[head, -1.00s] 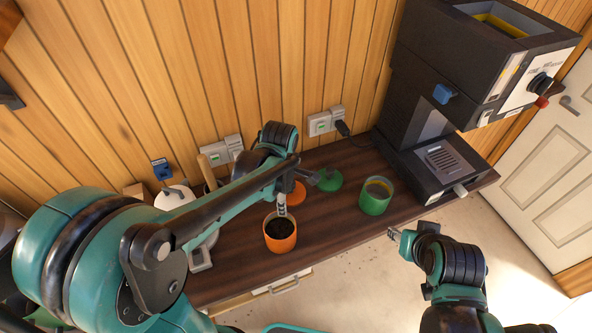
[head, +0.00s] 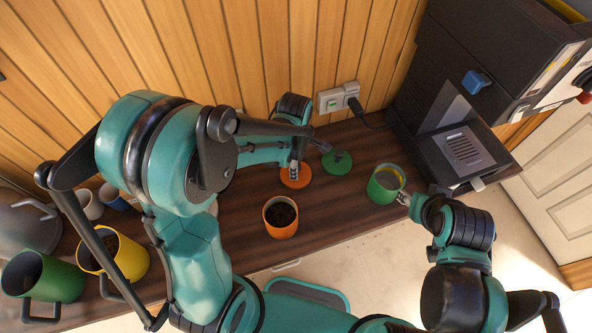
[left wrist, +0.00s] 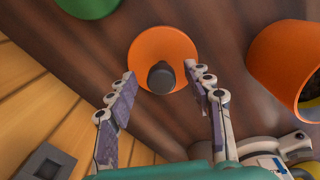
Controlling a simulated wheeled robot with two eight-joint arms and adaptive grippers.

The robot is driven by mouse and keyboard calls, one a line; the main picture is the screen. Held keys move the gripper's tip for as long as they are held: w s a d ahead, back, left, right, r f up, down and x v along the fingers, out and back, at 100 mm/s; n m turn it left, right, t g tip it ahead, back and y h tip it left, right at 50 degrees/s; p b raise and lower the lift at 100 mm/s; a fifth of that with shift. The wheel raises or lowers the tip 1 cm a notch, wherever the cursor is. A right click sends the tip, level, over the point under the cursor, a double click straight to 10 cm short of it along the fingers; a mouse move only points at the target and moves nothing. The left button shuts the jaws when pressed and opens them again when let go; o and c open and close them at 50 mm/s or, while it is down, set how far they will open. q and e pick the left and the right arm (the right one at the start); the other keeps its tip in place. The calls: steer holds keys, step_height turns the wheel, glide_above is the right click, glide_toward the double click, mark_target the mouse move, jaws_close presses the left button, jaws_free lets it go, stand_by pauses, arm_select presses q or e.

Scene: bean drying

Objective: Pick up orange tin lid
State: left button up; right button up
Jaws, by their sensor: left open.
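The orange tin lid (head: 296,178) lies flat on the dark wooden counter, behind the orange tin (head: 281,217). In the left wrist view the orange tin lid (left wrist: 150,48) shows a dark round knob at its middle. My left gripper (head: 293,170) is over the lid, open, with its two fingers (left wrist: 160,80) on either side of the knob and apart from it. The orange tin is open and holds dark contents; part of it shows in the left wrist view (left wrist: 285,65). My right gripper (head: 404,198) is beside the green tin (head: 383,186); its fingers are too small to read.
A green lid (head: 337,162) lies right of the orange lid. A dark machine (head: 463,150) stands at the right end of the counter. Yellow (head: 128,262) and green (head: 42,280) mugs stand at the left. A plugged-in wall socket (head: 338,98) is behind.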

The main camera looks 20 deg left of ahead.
arm_select(q)
steer(key=shift+f, duration=0.6)
steer(key=shift+s, duration=0.1)
jaws_close()
steer(key=shift+r, duration=0.15)
step_height(320, 180, up, 4)
steer(key=shift+r, duration=0.15)
steer(key=s+d+r, duration=0.4)
steer(key=d+r, duration=0.2)
steer(key=d, duration=0.4)
steer(key=shift+s+d+r+p, duration=0.15)
steer(key=shift+d+r+p, duration=0.1)
steer(key=shift+d+p, duration=0.15)
